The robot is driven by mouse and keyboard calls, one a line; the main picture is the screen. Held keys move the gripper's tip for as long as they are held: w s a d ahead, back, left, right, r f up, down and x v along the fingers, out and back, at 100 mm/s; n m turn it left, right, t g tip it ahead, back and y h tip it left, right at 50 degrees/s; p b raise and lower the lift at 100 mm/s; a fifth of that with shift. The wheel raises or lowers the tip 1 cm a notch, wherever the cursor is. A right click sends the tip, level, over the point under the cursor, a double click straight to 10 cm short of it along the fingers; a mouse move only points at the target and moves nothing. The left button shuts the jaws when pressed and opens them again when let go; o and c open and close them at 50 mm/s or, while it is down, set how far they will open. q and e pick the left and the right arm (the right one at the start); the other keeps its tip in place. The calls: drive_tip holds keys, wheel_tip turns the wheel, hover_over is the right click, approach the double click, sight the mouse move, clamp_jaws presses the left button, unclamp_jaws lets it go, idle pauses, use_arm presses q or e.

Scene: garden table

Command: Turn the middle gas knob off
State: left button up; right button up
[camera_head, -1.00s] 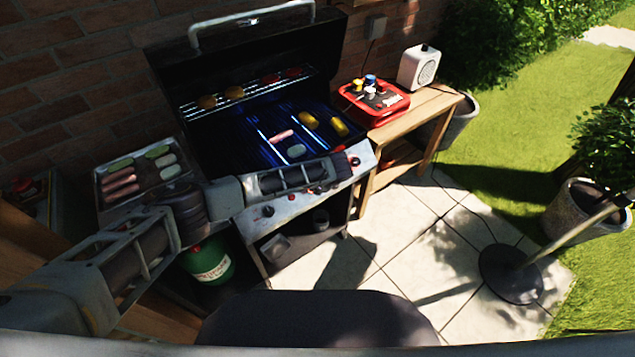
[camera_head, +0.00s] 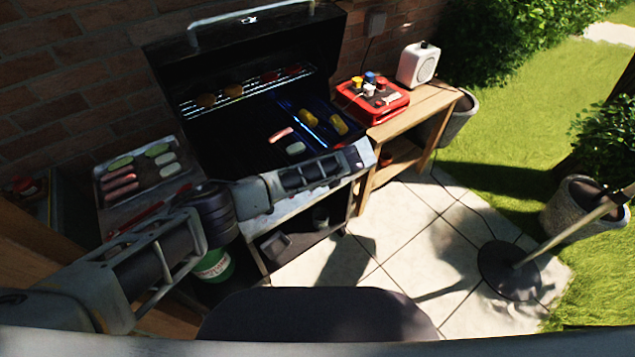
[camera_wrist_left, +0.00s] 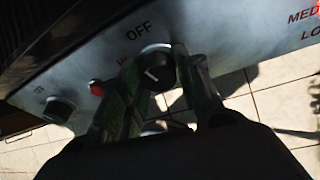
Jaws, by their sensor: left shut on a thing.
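In the left wrist view, my left gripper (camera_wrist_left: 160,66) is shut on a dark round knob (camera_wrist_left: 153,75) with a pale pointer line. The knob sits on the grill's grey front panel (camera_wrist_left: 105,52), just below the word OFF. Another dark knob (camera_wrist_left: 58,110) and a red button (camera_wrist_left: 96,88) are to its left. In the head view, my left arm crosses in front of the grill (camera_head: 225,110) and hides most of the panel and the gripped knob. Blue flame glow (camera_head: 308,118) shows only on the grill's right part; its left and middle are dark. My right gripper is not in view.
Food lies on the grill. A tray (camera_head: 103,205) of sausages and slices is left of it, with a green gas bottle (camera_head: 213,264) below. A wooden side table (camera_head: 425,112) at right holds a red case (camera_head: 385,108) and a white speaker (camera_head: 418,65).

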use_arm(q)
drive_tip(key=shift+s+f+m+y+b, duration=0.15)
drive_tip(key=shift+m+y+b, duration=0.2)
drive_tip(key=shift+m, duration=1.05)
drive_tip(key=o, duration=1)
drive_tip(key=shift+v, duration=6.05)
